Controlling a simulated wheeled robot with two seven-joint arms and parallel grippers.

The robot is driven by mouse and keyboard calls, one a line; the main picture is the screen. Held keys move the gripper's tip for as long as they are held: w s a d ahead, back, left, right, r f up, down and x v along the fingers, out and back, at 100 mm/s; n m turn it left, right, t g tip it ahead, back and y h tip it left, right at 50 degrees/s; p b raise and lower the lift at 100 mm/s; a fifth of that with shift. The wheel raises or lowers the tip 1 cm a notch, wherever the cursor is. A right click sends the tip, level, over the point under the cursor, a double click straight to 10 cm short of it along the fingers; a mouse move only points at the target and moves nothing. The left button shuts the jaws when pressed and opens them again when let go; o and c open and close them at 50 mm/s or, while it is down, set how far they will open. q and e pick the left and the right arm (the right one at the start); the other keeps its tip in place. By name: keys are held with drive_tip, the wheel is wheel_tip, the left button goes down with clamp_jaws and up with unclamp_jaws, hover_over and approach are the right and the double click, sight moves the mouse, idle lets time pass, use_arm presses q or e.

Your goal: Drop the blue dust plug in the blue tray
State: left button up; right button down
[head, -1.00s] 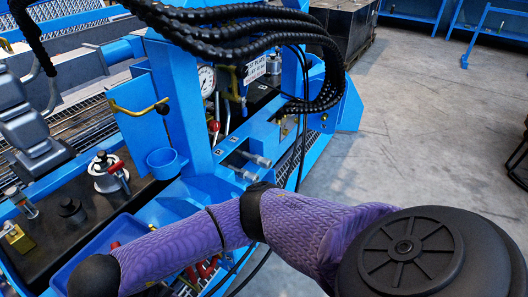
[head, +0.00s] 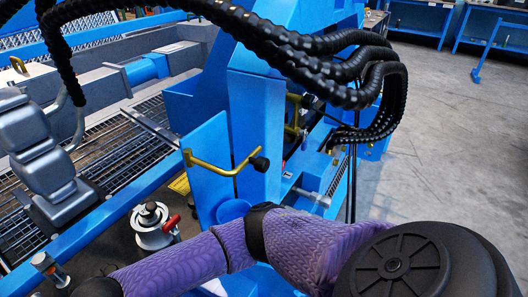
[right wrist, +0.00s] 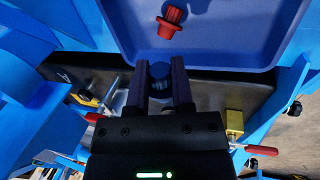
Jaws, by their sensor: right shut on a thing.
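The blue dust plug (right wrist: 160,76) is between the two dark fingers of my right gripper (right wrist: 160,72) in the right wrist view. My right gripper is shut on it. The blue tray (right wrist: 205,52) is at the top of that view, just beyond the fingertips. A red plug (right wrist: 170,20) lies in the tray. I cannot tell the plug's height above the tray. My left gripper is in neither view.
A dark bench surface (right wrist: 90,85) lies under the tray's near edge, with brass blocks (right wrist: 235,122) and red-handled levers (right wrist: 262,150) nearby. In the head view, a blue post (head: 255,130), a yellow handle (head: 215,165) and thick black hoses (head: 330,70) stand beyond my arm. Open floor is at right.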

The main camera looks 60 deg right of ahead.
wheel_tip(320, 180, down, 2)
drive_tip(key=shift+f+b, duration=0.1)
drive_tip(key=shift+b, duration=0.3)
drive_tip(key=shift+c, duration=2)
unclamp_jaws()
drive_tip(key=p+v, duration=0.5)
drive_tip(key=v, duration=0.5)
drive_tip(key=shift+w+p, duration=0.1)
drive_tip(key=shift+p, duration=0.2)
